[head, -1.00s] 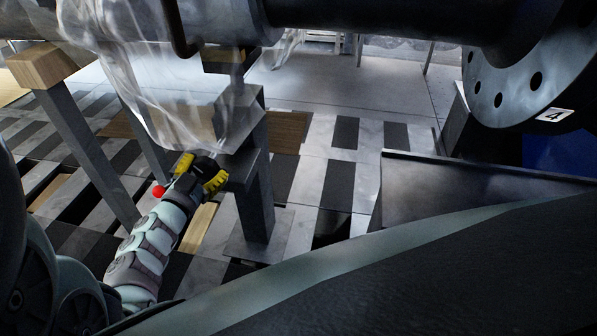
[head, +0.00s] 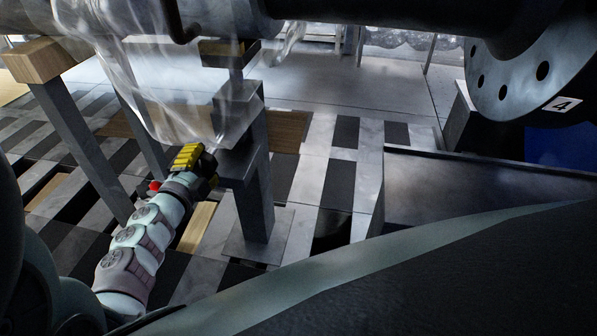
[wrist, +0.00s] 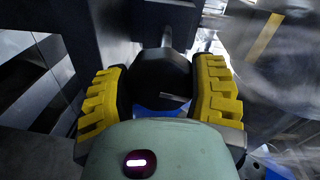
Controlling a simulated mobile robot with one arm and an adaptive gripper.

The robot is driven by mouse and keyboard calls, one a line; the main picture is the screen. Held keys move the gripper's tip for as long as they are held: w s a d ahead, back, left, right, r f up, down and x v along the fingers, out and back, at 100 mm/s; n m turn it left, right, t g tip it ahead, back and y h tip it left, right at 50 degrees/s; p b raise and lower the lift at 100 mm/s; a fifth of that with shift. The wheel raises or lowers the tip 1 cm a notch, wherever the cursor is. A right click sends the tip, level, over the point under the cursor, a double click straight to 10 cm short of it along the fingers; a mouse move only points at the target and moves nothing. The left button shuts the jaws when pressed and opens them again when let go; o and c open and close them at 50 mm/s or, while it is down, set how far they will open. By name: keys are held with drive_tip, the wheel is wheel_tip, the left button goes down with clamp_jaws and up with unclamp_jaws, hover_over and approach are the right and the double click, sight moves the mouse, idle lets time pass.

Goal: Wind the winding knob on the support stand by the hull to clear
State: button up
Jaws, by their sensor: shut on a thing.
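The support stand (head: 258,190) is a grey post on a flat foot under the pipe-like hull (head: 150,18). A dark screw and pad (head: 230,55) rise from its top, partly behind clear plastic sheeting. My gripper (head: 203,165) is at the left side of the stand's head, yellow finger pads around the winding knob. In the wrist view my gripper (wrist: 165,92) is shut on the dark faceted winding knob (wrist: 158,72), one pad on each side. The knob is hidden by my fingers in the head view. I cannot tell whether the pad touches the hull.
Clear plastic sheeting (head: 185,95) hangs close above my gripper. A wood-topped stand (head: 75,130) is at the left. A flanged disc (head: 520,75) marked 4 and a dark metal box (head: 470,195) are at the right. Open floor lies beyond the stand.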

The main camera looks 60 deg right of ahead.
drive_tip(key=shift+m+b, duration=0.85)
drive_tip(key=shift+m, duration=1.25)
drive_tip(key=o, duration=1.2)
drive_tip(key=shift+a, duration=0.15)
drive_tip(key=v, duration=1.2)
drive_tip(key=shift+s+r, duration=0.1)
drive_tip(key=shift+s, duration=0.05)
